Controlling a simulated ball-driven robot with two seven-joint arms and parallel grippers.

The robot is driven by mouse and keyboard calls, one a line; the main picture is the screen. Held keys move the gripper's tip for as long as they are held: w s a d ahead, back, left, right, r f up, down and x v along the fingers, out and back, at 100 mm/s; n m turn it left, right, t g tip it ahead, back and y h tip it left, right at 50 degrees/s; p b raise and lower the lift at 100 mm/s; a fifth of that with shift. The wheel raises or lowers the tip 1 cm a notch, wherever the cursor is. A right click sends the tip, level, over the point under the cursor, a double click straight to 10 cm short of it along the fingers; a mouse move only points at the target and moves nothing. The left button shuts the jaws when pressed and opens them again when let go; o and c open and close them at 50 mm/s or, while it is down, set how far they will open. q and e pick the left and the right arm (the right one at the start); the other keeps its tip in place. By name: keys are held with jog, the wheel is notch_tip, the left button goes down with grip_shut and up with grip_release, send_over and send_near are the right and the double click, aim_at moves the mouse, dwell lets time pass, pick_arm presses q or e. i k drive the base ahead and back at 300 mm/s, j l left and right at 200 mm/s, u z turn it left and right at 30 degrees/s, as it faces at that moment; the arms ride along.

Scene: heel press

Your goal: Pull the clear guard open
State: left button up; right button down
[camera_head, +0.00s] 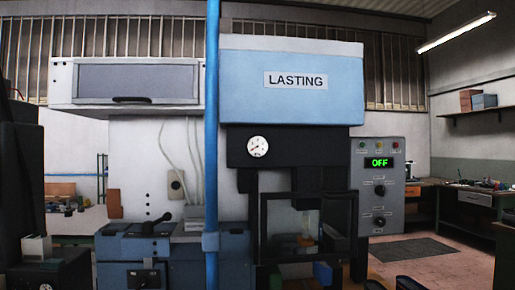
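The clear guard (290,222) is a see-through panel in a dark frame, low on the front of the press marked LASTING (293,100). It appears to stand across the press opening; whether it is fully shut I cannot tell. Blurred shapes show through and below it, one of them blue (322,272). My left gripper is not in view. Two dark rounded shapes at the bottom edge, right of the guard, may be the tips of my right gripper (392,284). They are cut off by the frame and apart from the guard in the picture.
A grey control box (378,225) with a green OFF display (379,162) is right of the guard. A blue upright post (211,130) stands to its left, beside a blue machine (130,250). Open floor with a dark mat (412,248) lies at the right.

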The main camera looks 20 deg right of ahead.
aim_at(353, 194)
jog(key=z, duration=0.9)
